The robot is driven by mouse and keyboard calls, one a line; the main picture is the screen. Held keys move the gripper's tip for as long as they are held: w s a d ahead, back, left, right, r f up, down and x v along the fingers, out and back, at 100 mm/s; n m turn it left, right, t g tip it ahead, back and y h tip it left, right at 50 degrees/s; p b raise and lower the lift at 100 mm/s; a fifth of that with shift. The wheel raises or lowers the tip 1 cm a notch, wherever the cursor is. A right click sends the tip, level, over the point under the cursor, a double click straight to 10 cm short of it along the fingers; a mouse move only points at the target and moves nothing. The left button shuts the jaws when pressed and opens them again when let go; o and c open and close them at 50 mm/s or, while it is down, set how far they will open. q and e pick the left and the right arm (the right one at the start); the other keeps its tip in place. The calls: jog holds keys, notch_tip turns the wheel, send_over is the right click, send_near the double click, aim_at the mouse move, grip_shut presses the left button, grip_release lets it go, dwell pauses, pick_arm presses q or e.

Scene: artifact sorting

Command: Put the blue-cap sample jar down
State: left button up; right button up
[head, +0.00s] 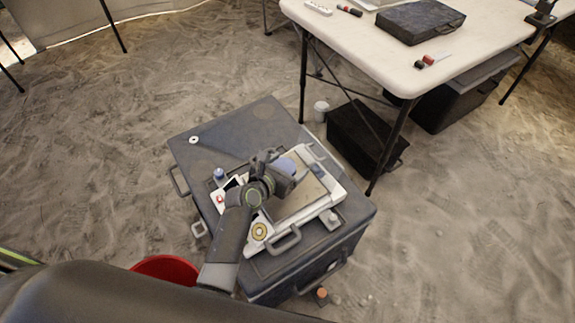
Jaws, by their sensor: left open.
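My left gripper (284,174) is open above the white tray (260,238), which lies on top of a dark grey case (238,138). A rounded blue cap, which looks like that of the blue-cap sample jar (288,165), shows right beside the fingers. The gripper hides most of what is below it, so I cannot tell whether they touch. A smaller blue-topped item (219,174) stands at the tray's left side. My right gripper is not in view.
A white folding table (400,72) with a dark case (420,20) stands at the upper right. A red bucket (165,268) is at the lower left, partly hidden by my arm.

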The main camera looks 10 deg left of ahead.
pick_arm(q)
jog(key=shift+r, duration=0.2)
jog(key=p+v, duration=0.2)
jog(key=v, duration=1)
jog(key=shift+p, duration=0.35)
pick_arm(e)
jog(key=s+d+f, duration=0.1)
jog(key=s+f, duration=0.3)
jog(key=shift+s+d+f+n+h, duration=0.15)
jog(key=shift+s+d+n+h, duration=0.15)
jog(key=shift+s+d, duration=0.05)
pick_arm(q)
jog(key=shift+f, duration=0.15)
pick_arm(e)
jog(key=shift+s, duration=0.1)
